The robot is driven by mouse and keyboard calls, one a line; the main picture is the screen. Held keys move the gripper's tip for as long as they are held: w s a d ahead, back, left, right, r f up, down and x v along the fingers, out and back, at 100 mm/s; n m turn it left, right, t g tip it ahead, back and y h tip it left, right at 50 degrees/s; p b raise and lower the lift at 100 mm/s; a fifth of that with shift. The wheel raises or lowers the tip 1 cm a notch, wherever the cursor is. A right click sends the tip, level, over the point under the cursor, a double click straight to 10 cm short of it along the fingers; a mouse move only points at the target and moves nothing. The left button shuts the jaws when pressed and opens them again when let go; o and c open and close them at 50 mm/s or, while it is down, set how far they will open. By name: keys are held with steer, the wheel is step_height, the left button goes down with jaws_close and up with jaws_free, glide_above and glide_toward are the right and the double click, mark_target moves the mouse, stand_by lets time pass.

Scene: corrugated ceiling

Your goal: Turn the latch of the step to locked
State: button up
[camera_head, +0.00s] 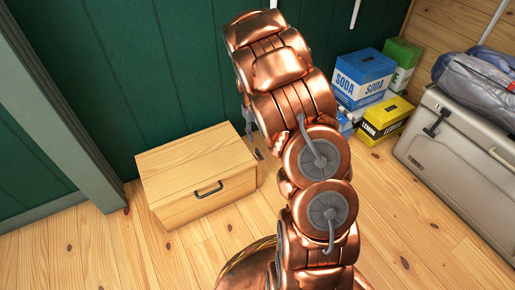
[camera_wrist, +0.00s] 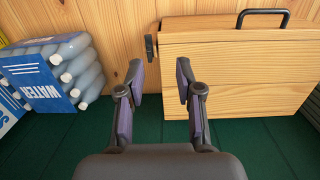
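The step is a pale wooden box (camera_head: 195,175) with a black handle on its front, standing against the green wall left of my arm. In the wrist view the step (camera_wrist: 235,75) fills the right side, with its handle (camera_wrist: 263,17) at the top. A small dark latch (camera_wrist: 150,46) sits at the step's left edge there. My gripper (camera_wrist: 158,72) is open and empty, its fingers spread just below the latch in the picture and apart from it. In the head view my gripper is mostly hidden behind my arm.
In the wrist view a pack of water bottles (camera_wrist: 60,70) lies at the left. In the head view, soda boxes (camera_head: 362,76) and a yellow lemon box (camera_head: 386,119) stand at the wall, right of my arm. A grey cooler (camera_head: 460,145) is at the far right. The floor before the step is clear.

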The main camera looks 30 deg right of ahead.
glide_above(258, 150)
steer(key=shift+t, duration=0.4)
step_height(258, 150, down, 8)
steer(key=shift+w+r, duration=0.1)
steer(key=shift+r, duration=0.05)
steer(key=shift+f+b, duration=1.4)
steer(key=shift+f, duration=2.45)
jaws_close()
